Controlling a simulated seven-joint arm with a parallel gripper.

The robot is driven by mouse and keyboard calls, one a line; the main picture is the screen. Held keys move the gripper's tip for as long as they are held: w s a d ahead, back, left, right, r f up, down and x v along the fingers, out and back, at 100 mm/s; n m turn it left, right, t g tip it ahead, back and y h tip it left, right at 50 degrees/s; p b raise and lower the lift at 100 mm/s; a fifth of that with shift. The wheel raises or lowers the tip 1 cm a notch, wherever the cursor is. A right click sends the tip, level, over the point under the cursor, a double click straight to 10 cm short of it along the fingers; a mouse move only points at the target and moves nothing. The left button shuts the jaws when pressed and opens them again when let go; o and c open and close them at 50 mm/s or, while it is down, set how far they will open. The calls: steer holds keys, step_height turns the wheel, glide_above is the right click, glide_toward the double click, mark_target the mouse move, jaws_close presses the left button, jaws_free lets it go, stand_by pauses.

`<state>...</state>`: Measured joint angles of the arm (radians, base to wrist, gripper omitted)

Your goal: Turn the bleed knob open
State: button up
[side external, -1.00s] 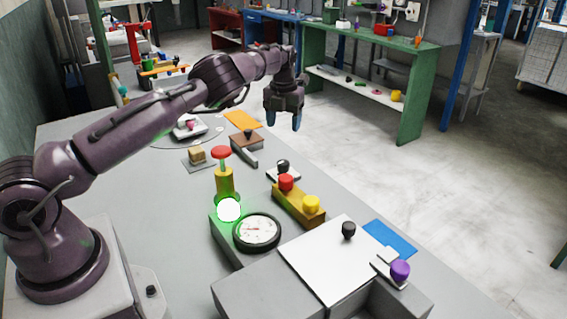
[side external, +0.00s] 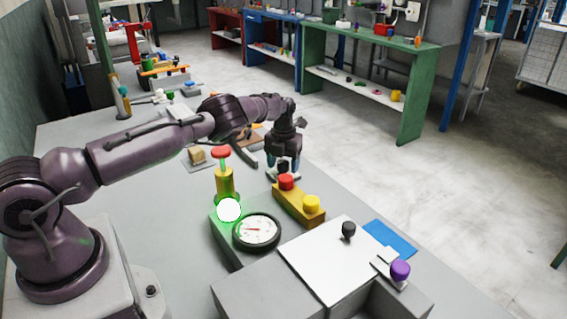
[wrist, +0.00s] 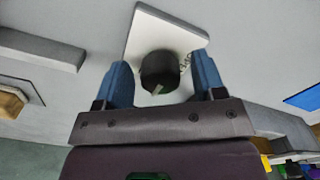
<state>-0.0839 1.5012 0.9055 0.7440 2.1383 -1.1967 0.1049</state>
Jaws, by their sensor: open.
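A black knob (wrist: 158,72) with a small pale mark on it sits on a white plate (wrist: 148,25) in the wrist view; I take it to be the bleed knob. In the side view the knob (side external: 283,167) shows partly, behind the red button. My gripper (wrist: 161,62) is open, with one blue finger on each side of the knob. Small gaps seem to show between fingers and knob, and contact cannot be told. In the side view my gripper (side external: 284,164) points down over the plate.
A yellow block with a red button (side external: 286,181) and a yellow button (side external: 311,202) stands close in front.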

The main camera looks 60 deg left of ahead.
steer(key=c, duration=0.9)
steer(key=shift+n, duration=0.4)
steer(key=n, duration=0.3)
steer(key=shift+n, duration=0.4)
steer(key=n, duration=0.9)
steer(key=shift+a, duration=0.1)
steer(key=n, duration=0.4)
steer(key=shift+s+r, duration=0.1)
steer(key=shift+n, duration=0.3)
